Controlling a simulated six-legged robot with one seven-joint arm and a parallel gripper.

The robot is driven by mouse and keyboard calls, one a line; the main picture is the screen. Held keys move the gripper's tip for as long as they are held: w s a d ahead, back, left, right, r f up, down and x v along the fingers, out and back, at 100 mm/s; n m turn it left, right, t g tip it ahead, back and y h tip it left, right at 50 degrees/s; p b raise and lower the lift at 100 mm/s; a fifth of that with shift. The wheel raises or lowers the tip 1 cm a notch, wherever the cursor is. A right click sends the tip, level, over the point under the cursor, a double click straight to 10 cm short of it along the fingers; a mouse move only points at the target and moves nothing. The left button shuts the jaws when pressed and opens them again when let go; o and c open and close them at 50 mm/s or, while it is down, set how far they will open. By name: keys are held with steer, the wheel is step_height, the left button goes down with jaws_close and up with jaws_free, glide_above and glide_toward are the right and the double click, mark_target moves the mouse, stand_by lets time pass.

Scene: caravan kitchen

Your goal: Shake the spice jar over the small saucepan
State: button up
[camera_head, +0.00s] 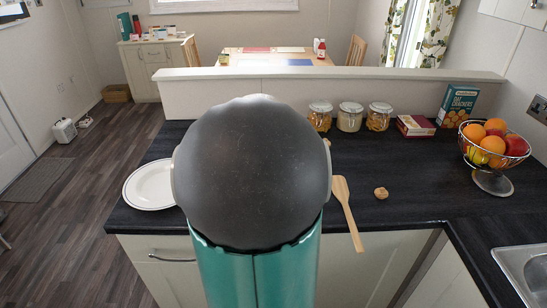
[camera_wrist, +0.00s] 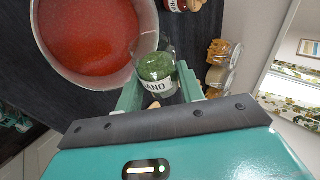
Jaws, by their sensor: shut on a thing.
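The spice jar (camera_wrist: 155,66) is clear, with green flakes inside and a white label that reads "ANO" in part. My gripper (camera_wrist: 158,88) is shut on it, one teal finger on each side. The small saucepan (camera_wrist: 62,78) holds red sauce and fills the upper left of the wrist view. The jar's clear end overlaps the pan's right rim in that view; I cannot tell its height above the pan or its exact tilt. In the head view my own arm hides the gripper, the jar and the saucepan.
On the dark counter lie a white plate (camera_head: 150,186), a wooden spatula (camera_head: 346,212) and a small round wooden piece (camera_head: 381,193). Glass jars (camera_head: 349,117), a cracker box (camera_head: 457,106) and a fruit bowl (camera_head: 492,160) stand behind and right. A sink (camera_head: 525,270) is at lower right.

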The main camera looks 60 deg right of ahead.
steer(key=shift+w+a, duration=0.15)
steer(key=shift+w, duration=0.05)
steer(key=shift+r+n+g+h, duration=0.25)
steer(key=shift+n+g+h, duration=0.05)
steer(key=shift+h, duration=0.1)
stand_by(0.8)
steer(key=shift+w+r, duration=0.1)
steer(key=shift+r+g+h, duration=0.1)
steer(key=shift+g+h, duration=0.3)
stand_by(3.2)
steer(key=shift+w+a+r+n+g+h, duration=0.1)
steer(key=shift+a+r+n+g+h, duration=0.15)
steer(key=shift+n, duration=0.25)
steer(key=shift+d, duration=0.1)
stand_by(1.3)
